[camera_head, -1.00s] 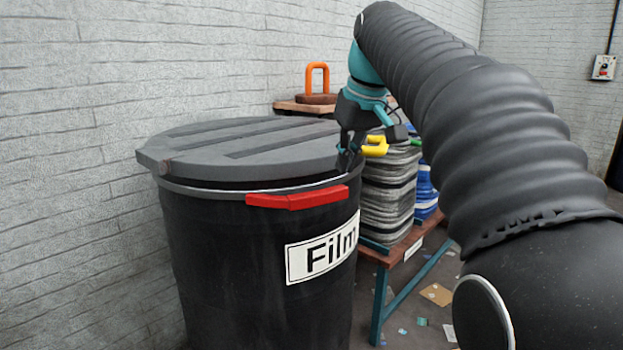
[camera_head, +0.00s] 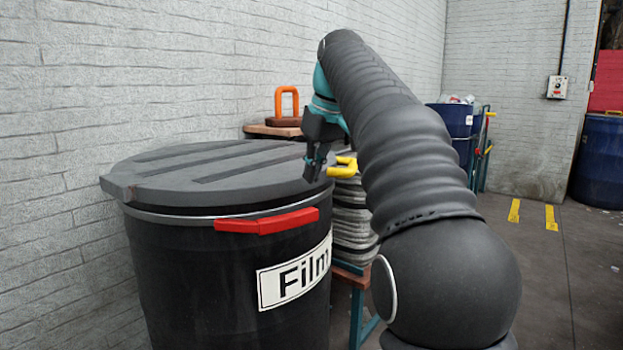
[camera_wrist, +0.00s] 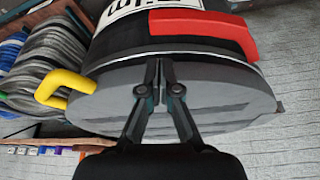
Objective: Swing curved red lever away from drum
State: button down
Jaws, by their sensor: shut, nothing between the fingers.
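The curved red lever (camera_head: 267,222) lies along the upper rim of the black drum (camera_head: 190,275), above its "Film" label (camera_head: 293,277). The grey lid (camera_head: 220,168) sits on the drum. The lever also shows in the wrist view (camera_wrist: 205,28), beyond the lid and upside down. My gripper (camera_head: 314,172) is shut and empty at the lid's right edge in the head view, apart from the lever. In the wrist view its fingertips (camera_wrist: 158,68) meet in front of the lid; I cannot tell whether they touch it.
A yellow handle (camera_head: 343,167) stands right of my gripper, by a stack of grey folded material (camera_head: 352,215) on a wooden bench. An orange handle (camera_head: 287,100) is behind the lid. A brick wall runs close behind and left of the drum. Floor at right is open.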

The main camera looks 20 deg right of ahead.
jog(key=b+x, duration=0.2)
jog(key=x, duration=0.6)
jog(key=shift+s+d, duration=0.1)
